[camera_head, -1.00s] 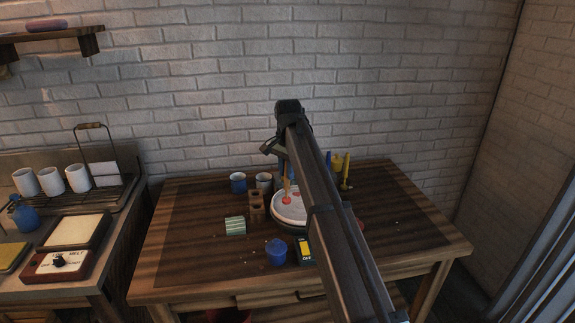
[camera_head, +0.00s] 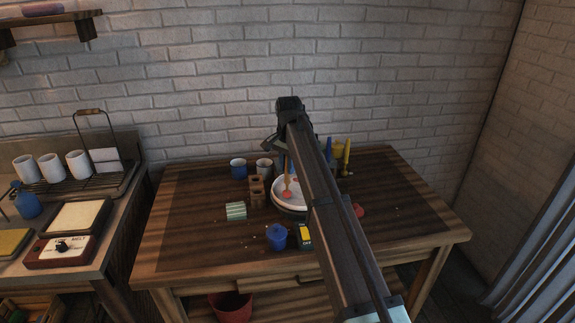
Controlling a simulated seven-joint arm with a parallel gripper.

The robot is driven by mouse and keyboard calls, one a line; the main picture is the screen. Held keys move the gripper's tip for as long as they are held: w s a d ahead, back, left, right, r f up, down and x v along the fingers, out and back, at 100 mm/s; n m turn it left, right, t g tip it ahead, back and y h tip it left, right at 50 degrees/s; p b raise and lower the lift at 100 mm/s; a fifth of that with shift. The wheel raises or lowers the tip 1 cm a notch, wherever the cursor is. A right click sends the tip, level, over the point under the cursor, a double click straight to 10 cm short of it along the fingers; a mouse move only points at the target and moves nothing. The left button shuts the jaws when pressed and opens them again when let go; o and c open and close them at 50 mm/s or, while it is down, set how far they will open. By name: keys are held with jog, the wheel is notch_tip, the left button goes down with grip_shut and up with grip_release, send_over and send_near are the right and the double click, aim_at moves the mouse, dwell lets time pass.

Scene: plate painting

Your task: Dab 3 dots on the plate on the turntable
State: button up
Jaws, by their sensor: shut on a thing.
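The white plate (camera_head: 291,206) sits on the turntable (camera_head: 297,216), whose dark base shows under the front rim. A red dot (camera_head: 286,195) shows on the left part of the plate. My arm hides the plate's right part, so I cannot tell whether other dots are there. My gripper (camera_head: 285,153) is above the plate, shut on an upright brush (camera_head: 287,177). The brush's lower end is at or just above the red dot; I cannot tell if it touches.
Two cups (camera_head: 238,169) stand behind left. A wooden block (camera_head: 257,190), a striped sponge (camera_head: 236,211), a blue jar (camera_head: 277,237) and a yellow-black box (camera_head: 305,237) stand around the turntable. Yellow and blue upright things (camera_head: 346,157) are behind right. The table's left side (camera_head: 190,225) is clear.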

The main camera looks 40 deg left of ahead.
jog(key=shift+f, duration=0.5)
dwell(1.2)
jog(key=shift+r, duration=3.5)
